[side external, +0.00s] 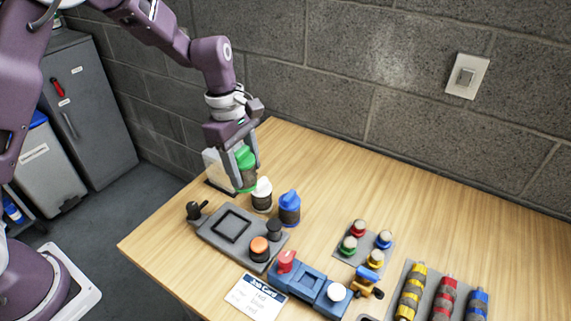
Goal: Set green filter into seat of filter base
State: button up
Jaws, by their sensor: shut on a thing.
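My gripper (246,178) points down at the back left of the table and is shut on the green filter (246,157). The filter has a bright green cap and a darker body, partly hidden by the fingers. A grey base plate (213,231) with a square dark-rimmed recess (232,225) lies in front of the gripper; it looks like the filter base. The held filter is behind the plate, apart from the recess. Whether its bottom touches the table cannot be told.
A white-capped filter (262,194) and a blue-capped filter (289,206) stand upright just right of the gripper. A white object (214,167) stands behind it. A blue fixture (311,284) and a job card (256,298) lie in front.

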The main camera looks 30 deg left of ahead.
jog(key=s+a, duration=0.3)
jog(key=s, duration=0.1)
jog(key=shift+d+f, duration=0.1)
jog(key=shift+f, duration=5.4)
jog(key=shift+f, duration=1.15)
jog(key=o, duration=1.5)
jog(key=shift+c, duration=0.2)
